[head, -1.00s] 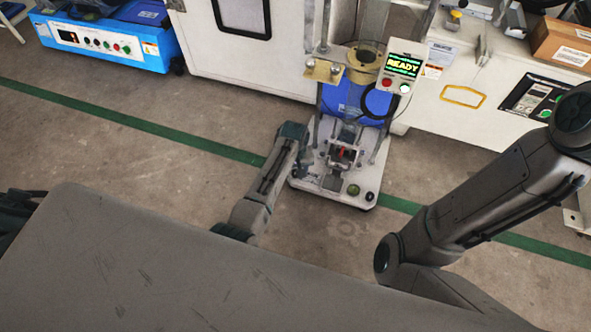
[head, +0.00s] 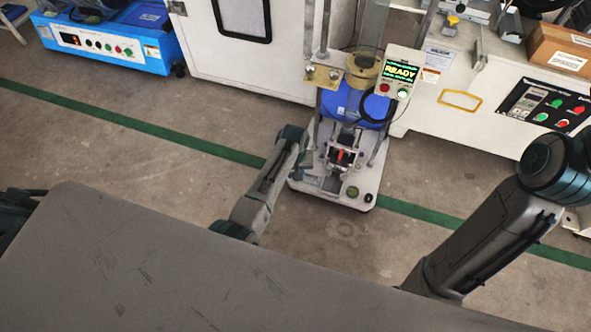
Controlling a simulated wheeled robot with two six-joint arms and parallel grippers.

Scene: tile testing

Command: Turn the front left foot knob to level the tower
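The tower (head: 346,105) stands on a white base plate (head: 325,196), with metal posts and a blue cylinder (head: 345,102). A small fixture with a red part (head: 341,154) sits low in its middle. A green round button (head: 352,191) and a dark knob (head: 368,197) are at the base's front right. My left arm reaches up to the base's left edge, and its gripper end (head: 308,178) is over or beside the front left area. Its fingers are too small and dark to tell open from shut. I cannot make out the front left foot knob. My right gripper is out of view.
A display box reading READY (head: 400,72) hangs at the tower's upper right. A white cabinet (head: 250,60) and a machine with a control panel (head: 545,105) stand behind. A blue unit (head: 110,40) is at far left. The floor left of the tower is clear.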

